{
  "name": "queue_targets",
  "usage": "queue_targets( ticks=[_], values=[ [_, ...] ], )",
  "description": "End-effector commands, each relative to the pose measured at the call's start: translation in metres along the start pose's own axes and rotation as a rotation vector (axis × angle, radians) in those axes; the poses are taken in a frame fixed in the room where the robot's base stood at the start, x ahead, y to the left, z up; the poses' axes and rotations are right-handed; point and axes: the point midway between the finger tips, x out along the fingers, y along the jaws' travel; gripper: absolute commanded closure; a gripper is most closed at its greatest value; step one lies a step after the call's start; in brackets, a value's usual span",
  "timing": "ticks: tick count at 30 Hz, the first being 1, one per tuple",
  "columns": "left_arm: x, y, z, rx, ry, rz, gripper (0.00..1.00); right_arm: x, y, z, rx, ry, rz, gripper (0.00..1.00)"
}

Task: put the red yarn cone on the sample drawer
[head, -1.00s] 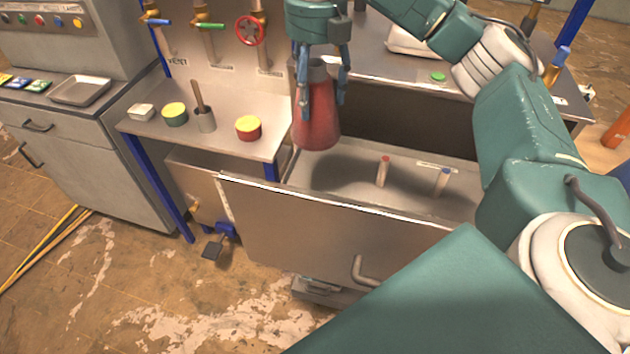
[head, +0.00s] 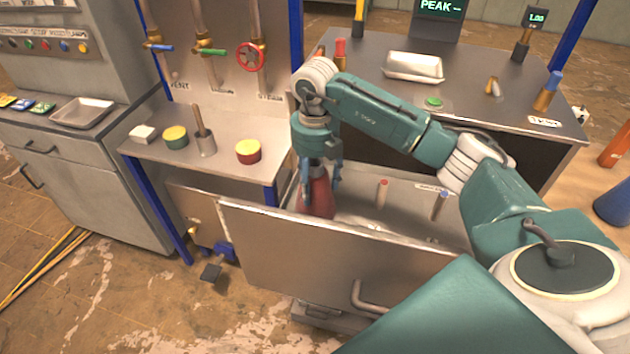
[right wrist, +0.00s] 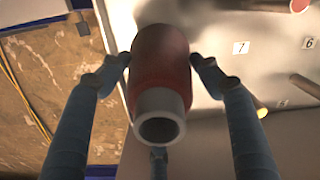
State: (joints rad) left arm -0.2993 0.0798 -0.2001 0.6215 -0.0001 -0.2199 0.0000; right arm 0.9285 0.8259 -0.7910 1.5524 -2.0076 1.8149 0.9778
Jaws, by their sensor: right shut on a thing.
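The red yarn cone (head: 317,198) is in my right gripper (head: 320,180), inside the left end of the open sample drawer (head: 330,245). The gripper points down with its fingers around the cone's upper part. In the right wrist view the cone (right wrist: 160,62) sits between the blue fingers, its grey hollow tip facing the camera. The drawer's front wall hides the cone's base in the head view, so I cannot tell whether it touches the drawer floor. My left gripper is out of view.
In the drawer stand a red-topped vial (head: 381,192) and a blue-topped vial (head: 440,205), right of the cone. The drawer floor has number labels (right wrist: 240,48). A side shelf at left holds a red-and-yellow pot (head: 248,151). The counter behind carries a metal tray (head: 413,66).

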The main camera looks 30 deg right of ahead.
Motion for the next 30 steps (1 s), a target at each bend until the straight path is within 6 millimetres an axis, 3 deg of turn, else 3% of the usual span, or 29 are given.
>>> queue_targets(
  ticks=[10,11,13,23,30],
  values=[
    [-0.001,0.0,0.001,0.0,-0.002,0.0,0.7,0.006,0.0,0.0,-0.001,-0.002,0.001,0.94],
    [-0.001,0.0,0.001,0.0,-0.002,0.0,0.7,0.006,0.0,0.0,-0.001,0.0,0.0,0.31],
    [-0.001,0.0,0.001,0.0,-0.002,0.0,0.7,0.006,0.0,0.0,-0.001,0.0,0.0,0.17],
    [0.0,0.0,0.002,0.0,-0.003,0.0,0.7,0.004,0.0,0.0,-0.001,-0.001,0.0,0.17],
    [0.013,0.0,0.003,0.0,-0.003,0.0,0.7,-0.028,0.001,0.002,-0.002,-0.006,0.004,0.17]
  ],
)
